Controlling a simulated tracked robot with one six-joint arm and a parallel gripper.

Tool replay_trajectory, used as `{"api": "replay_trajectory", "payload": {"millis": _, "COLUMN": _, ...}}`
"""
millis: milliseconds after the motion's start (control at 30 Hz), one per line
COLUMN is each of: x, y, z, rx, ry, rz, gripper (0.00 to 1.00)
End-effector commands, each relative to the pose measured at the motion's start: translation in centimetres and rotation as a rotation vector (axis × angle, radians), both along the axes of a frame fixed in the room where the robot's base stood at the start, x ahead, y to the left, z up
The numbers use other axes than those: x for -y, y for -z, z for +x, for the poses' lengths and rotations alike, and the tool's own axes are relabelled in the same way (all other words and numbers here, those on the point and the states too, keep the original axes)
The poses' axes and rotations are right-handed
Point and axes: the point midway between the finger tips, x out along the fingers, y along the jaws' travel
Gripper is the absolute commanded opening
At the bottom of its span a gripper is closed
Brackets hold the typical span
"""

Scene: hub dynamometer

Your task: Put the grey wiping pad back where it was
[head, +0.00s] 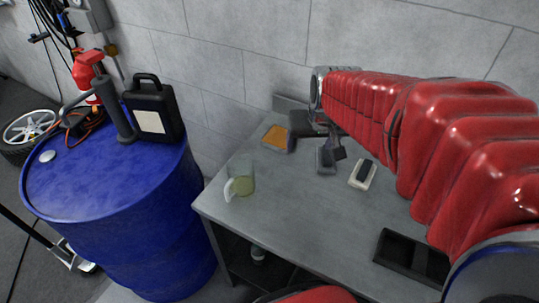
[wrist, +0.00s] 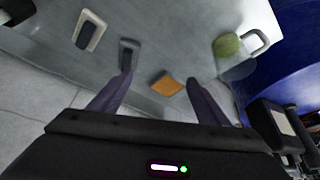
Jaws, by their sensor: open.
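The grey wiping pad (head: 325,162) appears to be the small grey block lying on the grey table (head: 285,212); it also shows in the wrist view (wrist: 129,52). An orange pad (head: 276,137) lies to its left, near the wall. My gripper (head: 316,147) is open and empty above the back of the table. In the wrist view, its spread fingers (wrist: 158,78) have the orange pad (wrist: 167,85) between them in the picture. The left fingertip overlaps the grey pad's lower end there; I cannot tell whether they touch.
A pale block with a dark top (head: 363,174) lies right of the grey pad. A clear mug with yellow-green contents (head: 241,182) stands near the table's left edge. A black tray (head: 412,262) lies at the front right. A blue drum (head: 110,205) stands left of the table.

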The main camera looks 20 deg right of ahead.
Motion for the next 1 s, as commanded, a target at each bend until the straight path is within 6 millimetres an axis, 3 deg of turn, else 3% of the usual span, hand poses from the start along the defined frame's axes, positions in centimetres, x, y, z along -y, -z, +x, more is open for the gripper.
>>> {"api": "replay_trajectory", "payload": {"millis": 500, "x": -7.7, "y": -3.4, "z": -7.0, "rx": 0.031, "ry": -0.147, "rz": -0.008, "gripper": 0.7}}
{"api": "replay_trajectory", "payload": {"millis": 1000, "x": -12.4, "y": -4.0, "z": -13.9, "rx": 0.056, "ry": -0.271, "rz": -0.009, "gripper": 0.7}}
